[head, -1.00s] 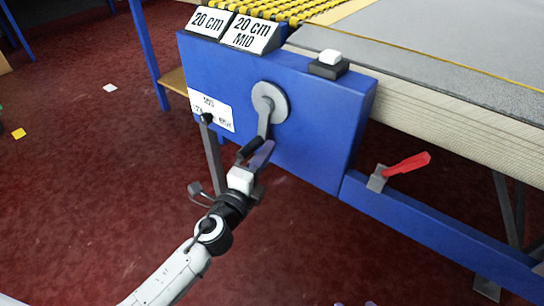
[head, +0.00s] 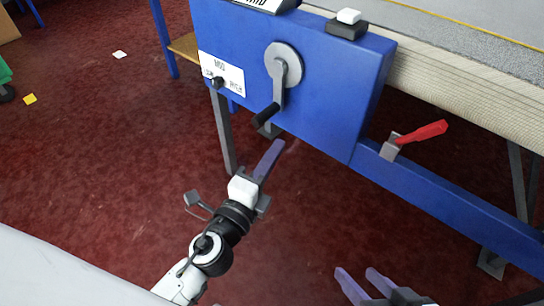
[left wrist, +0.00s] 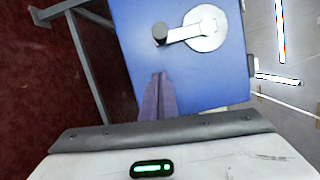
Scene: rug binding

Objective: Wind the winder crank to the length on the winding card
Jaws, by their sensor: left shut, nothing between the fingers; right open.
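The winder crank (head: 279,85) is a grey disc and arm on the front of the blue winder box (head: 325,90). Its arm hangs down and its black handle (head: 265,116) points out to the lower left. A white card (head: 222,75) is on the box left of the crank; its print is too small to read surely. My left gripper (head: 276,148) is shut and empty, below the handle and apart from it. In the left wrist view the shut fingers (left wrist: 158,92) lie below the crank handle (left wrist: 160,33). My right gripper (head: 360,276) is open and empty at the bottom.
A black block with a white button (head: 347,23) sits on top of the box. A red lever (head: 418,134) is on the blue rail to the right. A slanted white label (head: 262,4) is cut off at the top.

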